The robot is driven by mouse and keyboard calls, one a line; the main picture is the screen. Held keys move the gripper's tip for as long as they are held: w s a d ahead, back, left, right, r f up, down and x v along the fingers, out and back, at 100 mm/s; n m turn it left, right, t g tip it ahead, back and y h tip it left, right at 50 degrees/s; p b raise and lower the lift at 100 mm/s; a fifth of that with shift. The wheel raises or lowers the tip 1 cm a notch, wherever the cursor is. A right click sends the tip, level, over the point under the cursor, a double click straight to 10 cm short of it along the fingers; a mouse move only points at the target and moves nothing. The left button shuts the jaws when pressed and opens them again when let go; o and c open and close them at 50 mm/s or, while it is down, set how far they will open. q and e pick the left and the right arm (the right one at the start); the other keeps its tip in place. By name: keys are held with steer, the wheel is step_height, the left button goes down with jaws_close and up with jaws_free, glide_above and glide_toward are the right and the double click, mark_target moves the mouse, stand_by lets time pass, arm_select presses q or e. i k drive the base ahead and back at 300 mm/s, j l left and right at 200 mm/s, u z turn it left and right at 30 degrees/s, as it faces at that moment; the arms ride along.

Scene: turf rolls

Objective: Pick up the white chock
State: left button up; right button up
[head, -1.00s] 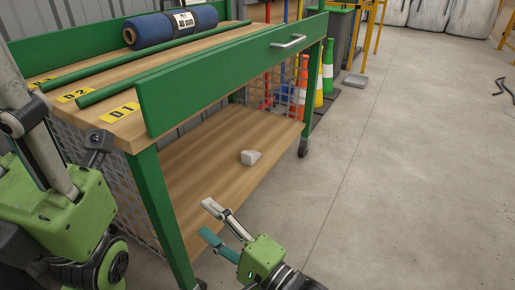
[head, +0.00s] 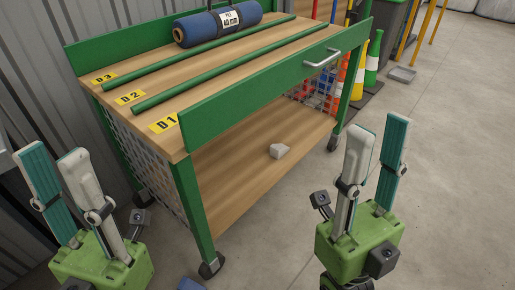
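The white chock (head: 279,151), a small pale wedge-like block, lies on the wooden lower shelf (head: 240,172) of the green cart, near the shelf's front edge. My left gripper (head: 58,172) points up at the lower left, left of the cart; its two fingers are apart and nothing is between them. My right gripper (head: 377,152) points up at the lower right, in front of the cart and to the right of the chock; its fingers are apart and empty. Neither gripper touches the chock.
The cart's green front panel (head: 262,84) with a metal handle overhangs the lower shelf. A blue roll (head: 217,22) lies on the top deck behind green rails. Cones (head: 372,57) stand beyond the cart.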

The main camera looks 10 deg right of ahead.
mark_target(277, 150)
steer(key=i+l+u, duration=0.2)
steer(key=l, duration=0.15)
steer(key=i+l+u, duration=0.2)
steer(key=l, duration=0.2)
steer(key=l+u, duration=0.2)
steer(key=l, duration=0.2)
steer(key=i+l+u, duration=0.2)
steer(key=l, duration=0.25)
steer(key=k, duration=0.05)
